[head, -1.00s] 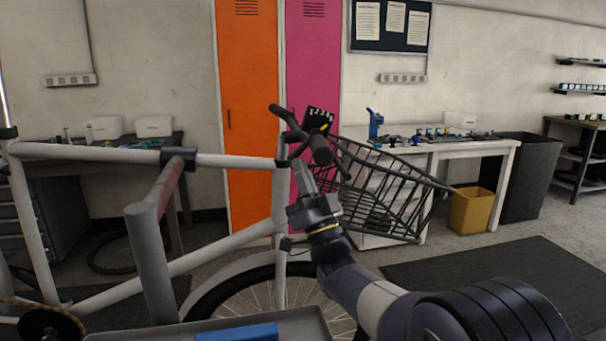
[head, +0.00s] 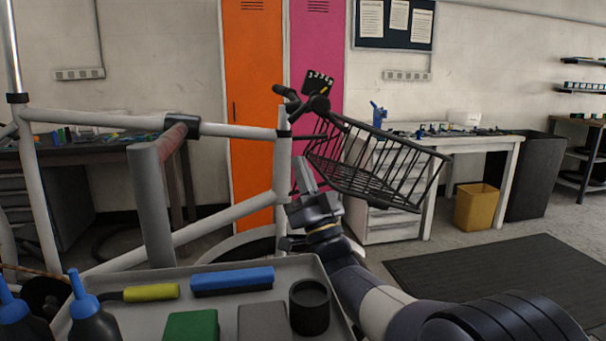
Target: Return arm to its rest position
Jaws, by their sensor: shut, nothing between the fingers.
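My gripper (head: 302,172) is in the middle of the head view, at the end of my arm, which reaches up from the lower right. Its fingers are shut with nothing between them and point up. In the picture it lies just right of the white bike frame's front tube (head: 283,180) and just left of the black wire basket (head: 375,165). I cannot tell whether it touches either one. The handlebar with a numbered black plate (head: 318,82) is above the gripper.
A grey tray (head: 300,268) at the bottom holds a blue block (head: 232,281), a yellow-handled tool (head: 150,292), a black cup (head: 310,306), a green block (head: 192,326) and blue-tipped bottles (head: 88,310). A yellow bin (head: 477,207) stands by the white workbench. Floor with a dark mat (head: 490,268) is clear at right.

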